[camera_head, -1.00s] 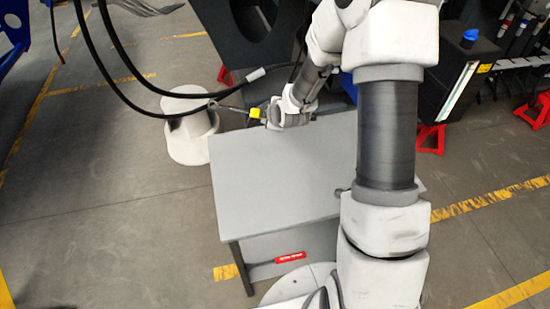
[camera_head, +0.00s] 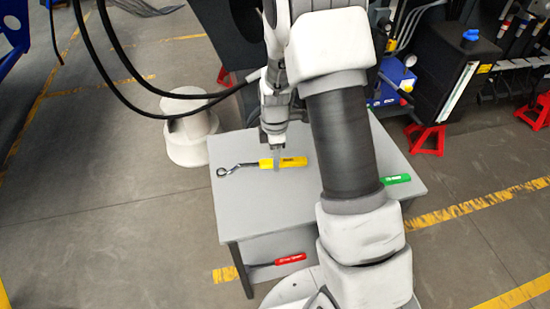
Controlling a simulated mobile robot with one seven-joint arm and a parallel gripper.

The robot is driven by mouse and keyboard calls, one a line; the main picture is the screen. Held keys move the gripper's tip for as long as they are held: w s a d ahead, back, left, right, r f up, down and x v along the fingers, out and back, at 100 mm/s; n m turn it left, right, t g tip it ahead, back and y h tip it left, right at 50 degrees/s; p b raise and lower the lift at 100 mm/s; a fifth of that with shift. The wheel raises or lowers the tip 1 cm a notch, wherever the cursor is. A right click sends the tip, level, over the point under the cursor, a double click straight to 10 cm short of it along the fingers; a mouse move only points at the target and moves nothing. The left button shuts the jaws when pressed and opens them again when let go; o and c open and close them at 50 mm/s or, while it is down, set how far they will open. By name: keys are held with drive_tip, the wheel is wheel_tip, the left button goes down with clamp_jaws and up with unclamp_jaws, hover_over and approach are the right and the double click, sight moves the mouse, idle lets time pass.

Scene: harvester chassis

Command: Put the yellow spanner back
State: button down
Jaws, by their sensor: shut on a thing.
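The yellow spanner (camera_head: 292,162) has a yellow handle and a dark metal shaft with a ring end pointing left. It lies level at the surface of the grey table (camera_head: 240,203), near its left back part. Whether it touches the top or hangs just above it, I cannot tell. My gripper (camera_head: 275,160) points down from above and is shut on the handle near its left end.
A green-handled tool (camera_head: 396,179) lies at the table's right edge. A red-handled tool (camera_head: 290,259) is on a lower level. Black hoses (camera_head: 140,85) hang behind at the left, near a white round stand (camera_head: 189,135). The table's front left is clear.

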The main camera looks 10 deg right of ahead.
idle(0.4)
drive_tip(key=shift+f+b, duration=3.25)
drive_tip(key=shift+f, duration=0.7)
drive_tip(key=c, duration=0.5)
unclamp_jaws()
wheel_tip(320, 180, up, 18)
drive_tip(key=shift+f+p, duration=0.25)
drive_tip(key=shift+p, duration=0.85)
